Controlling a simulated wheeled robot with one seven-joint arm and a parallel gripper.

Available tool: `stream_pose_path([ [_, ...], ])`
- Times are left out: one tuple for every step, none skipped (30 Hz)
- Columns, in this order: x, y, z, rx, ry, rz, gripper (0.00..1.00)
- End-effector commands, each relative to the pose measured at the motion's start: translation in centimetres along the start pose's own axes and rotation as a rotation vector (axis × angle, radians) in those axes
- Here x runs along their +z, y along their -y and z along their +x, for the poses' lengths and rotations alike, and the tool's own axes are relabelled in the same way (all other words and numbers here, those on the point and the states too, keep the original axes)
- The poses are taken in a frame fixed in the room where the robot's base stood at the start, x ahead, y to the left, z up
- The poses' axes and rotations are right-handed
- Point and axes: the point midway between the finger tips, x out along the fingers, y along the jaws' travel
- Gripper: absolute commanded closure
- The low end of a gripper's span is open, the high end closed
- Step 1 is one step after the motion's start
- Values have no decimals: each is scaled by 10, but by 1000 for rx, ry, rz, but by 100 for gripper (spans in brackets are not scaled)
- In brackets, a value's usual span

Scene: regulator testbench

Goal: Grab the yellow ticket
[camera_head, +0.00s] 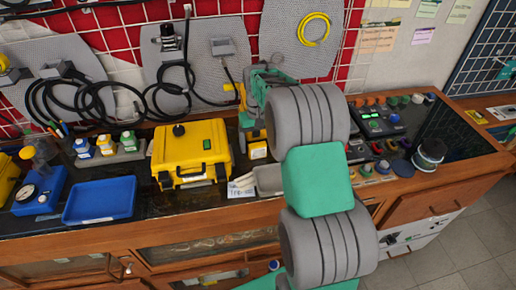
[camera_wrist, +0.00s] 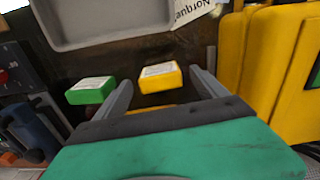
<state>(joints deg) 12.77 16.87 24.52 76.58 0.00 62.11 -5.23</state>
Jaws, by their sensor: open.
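The yellow ticket (camera_wrist: 160,77) is a small block with a pale printed label on top, lying on the dark bench top. It also shows in the head view (camera_head: 257,151), below my gripper. My gripper (camera_wrist: 161,79) is open and empty, its two grey fingers on either side of the ticket in the wrist view. I cannot tell how far above it they are. A green ticket (camera_wrist: 91,91) of similar shape lies to the left, just outside the left finger. In the head view my arm hides the green ticket.
A yellow case (camera_wrist: 282,65) stands close to the right finger in the wrist view; the head view shows it too (camera_head: 190,150). A grey tray (camera_wrist: 110,42) and a printed card (camera_wrist: 197,12) lie beyond the tickets. A blue tray (camera_head: 100,200) is at left.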

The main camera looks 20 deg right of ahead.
Motion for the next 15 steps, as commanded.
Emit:
stream_pose_path([
  [1, 1, 7, 0, 4, 0, 18],
  [0, 1, 12, 0, 4, 0, 18],
  [0, 0, 17, 0, 3, 0, 18],
  [0, 0, 20, 0, 1, 0, 18],
  [0, 0, 22, 0, 0, 0, 18],
  [0, 0, 23, 0, -1, 0, 18],
  [0, 0, 23, 0, -1, 0, 18],
  [0, 1, 23, 0, -1, 0, 18],
  [0, 1, 23, 0, -1, 0, 18],
  [0, 1, 23, 0, -1, 0, 18],
  [0, 1, 23, 0, -1, -1, 18],
  [0, 1, 23, 0, -1, -1, 21],
  [0, 1, 23, 0, -1, -1, 24],
  [0, 1, 23, 0, -1, -1, 26],
  [0, 1, 23, 0, -1, -1, 30],
])
